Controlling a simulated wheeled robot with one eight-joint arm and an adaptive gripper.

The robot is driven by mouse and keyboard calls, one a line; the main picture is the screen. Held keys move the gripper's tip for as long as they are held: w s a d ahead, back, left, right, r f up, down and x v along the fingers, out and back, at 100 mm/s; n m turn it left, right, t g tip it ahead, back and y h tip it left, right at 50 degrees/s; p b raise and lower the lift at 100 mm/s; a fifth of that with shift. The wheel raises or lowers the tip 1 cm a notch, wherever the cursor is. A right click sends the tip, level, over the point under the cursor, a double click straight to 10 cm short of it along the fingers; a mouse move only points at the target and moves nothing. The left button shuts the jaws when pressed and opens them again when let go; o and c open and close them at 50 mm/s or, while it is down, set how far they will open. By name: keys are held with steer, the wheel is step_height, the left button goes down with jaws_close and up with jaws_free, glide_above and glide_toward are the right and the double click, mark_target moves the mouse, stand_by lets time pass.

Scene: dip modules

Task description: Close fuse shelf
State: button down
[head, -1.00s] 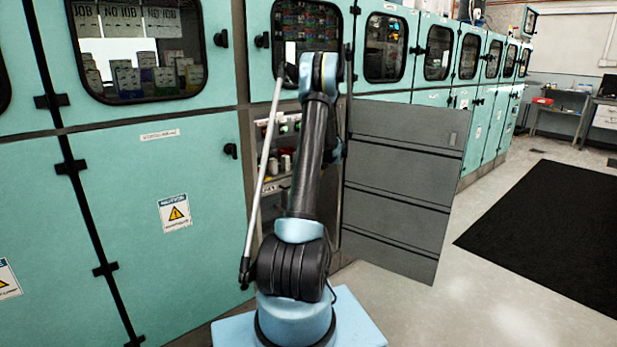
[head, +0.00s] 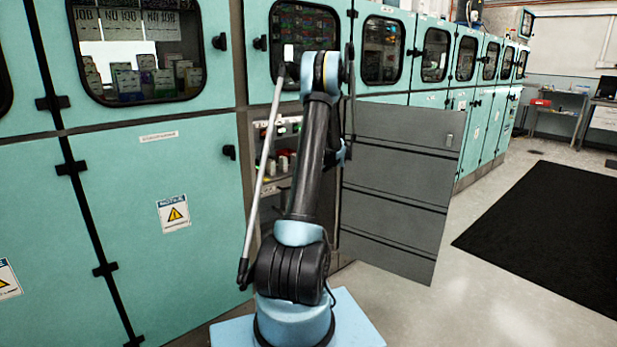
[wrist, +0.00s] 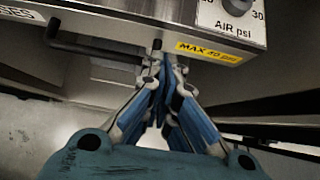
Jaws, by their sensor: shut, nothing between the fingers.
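In the wrist view, a metal front panel (wrist: 120,14) spans the top, with cut-off lettering ending in "SES" at its left end, seemingly the fuse shelf. A dark bar (wrist: 95,52) runs beneath it at the left. My gripper (wrist: 158,58) is shut and empty, its blue-padded fingers together, with the tips at the panel's lower edge by the yellow "MAX" label (wrist: 209,51). I cannot tell whether they touch it. In the head view, my arm hides the gripper and part of the open cabinet's shelves (head: 284,160).
A grey cabinet door (head: 395,190) stands open to the right of my arm. Closed teal doors (head: 150,230) line the left. A black mat (head: 550,235) lies on clear floor at the right. An air dial (wrist: 232,10) sits above the yellow label.

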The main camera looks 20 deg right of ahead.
steer(key=v, duration=0.9)
steer(key=s+a+r+n+g, duration=0.1)
steer(key=s+a+r+n, duration=0.3)
steer(key=a, duration=0.4)
steer(key=s+a+r+n+g, duration=0.1)
steer(key=s+a+r+n, duration=0.1)
steer(key=s+a+n, duration=0.35)
steer(key=s+a+r+n+g, duration=0.1)
steer(key=s+a+r+n, duration=0.3)
steer(key=a, duration=0.7)
steer(key=s+a+f+n+g, duration=0.1)
steer(key=s+a+n, duration=0.35)
steer(key=s, duration=0.35)
steer(key=s+a+n+g, duration=0.1)
steer(key=s+a+n, duration=0.2)
steer(key=s+a, duration=0.45)
steer(key=s+f+n+h, duration=0.1)
steer(key=s+f+n, duration=0.2)
steer(key=s, duration=0.4)
steer(key=s+a+f+n+g+h, duration=0.1)
steer(key=s+f+n, duration=0.2)
steer(key=s, duration=0.4)
steer(key=s+a+f+n, duration=0.1)
steer(key=s+f+n, duration=0.3)
steer(key=s, duration=0.3)
steer(key=shift+s+n+h, duration=0.4)
steer(key=shift+n, duration=0.4)
